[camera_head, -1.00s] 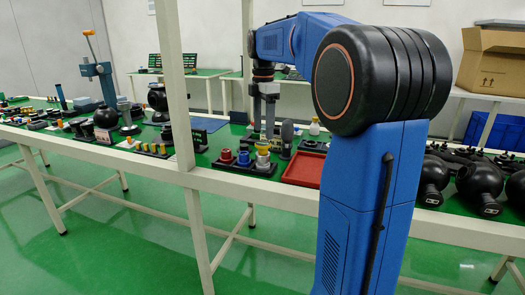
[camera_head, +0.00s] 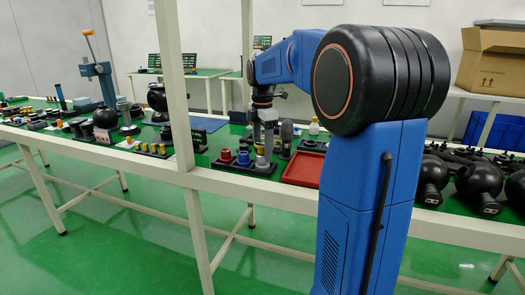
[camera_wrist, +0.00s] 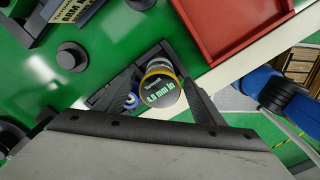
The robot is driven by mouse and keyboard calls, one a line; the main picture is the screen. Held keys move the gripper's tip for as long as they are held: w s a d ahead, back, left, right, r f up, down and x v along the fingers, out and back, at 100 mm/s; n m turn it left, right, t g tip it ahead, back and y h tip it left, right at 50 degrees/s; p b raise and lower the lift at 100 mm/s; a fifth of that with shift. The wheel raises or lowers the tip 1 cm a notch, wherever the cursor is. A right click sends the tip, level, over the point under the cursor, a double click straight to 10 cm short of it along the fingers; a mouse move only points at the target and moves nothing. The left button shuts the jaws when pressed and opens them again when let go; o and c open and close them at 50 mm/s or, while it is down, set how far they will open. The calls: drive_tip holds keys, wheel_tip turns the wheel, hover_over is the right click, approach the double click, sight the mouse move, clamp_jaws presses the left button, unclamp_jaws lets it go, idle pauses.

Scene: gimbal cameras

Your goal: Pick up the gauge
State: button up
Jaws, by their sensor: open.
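The gauge (camera_wrist: 161,92) is a round piece with a yellow rim and a dark, labelled top face in the wrist view. My gripper (camera_wrist: 163,80) is open, with one dark finger on each side of the gauge. I cannot tell whether either finger touches it. In the head view my gripper (camera_head: 264,141) points down over the right end of a black holder (camera_head: 238,166) and hides most of the yellow gauge. A red gauge (camera_head: 226,155) and a blue gauge (camera_head: 243,158) stand in the same holder.
A red tray (camera_head: 303,168) lies right of the holder. A white table post (camera_head: 177,90) stands in front on the left. Dark upright parts (camera_head: 287,134) stand close behind my gripper. Black round parts (camera_head: 480,180) crowd the table at the right.

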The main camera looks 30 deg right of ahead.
drive_tip(key=c, duration=1.2)
drive_tip(key=shift+r, duration=0.1)
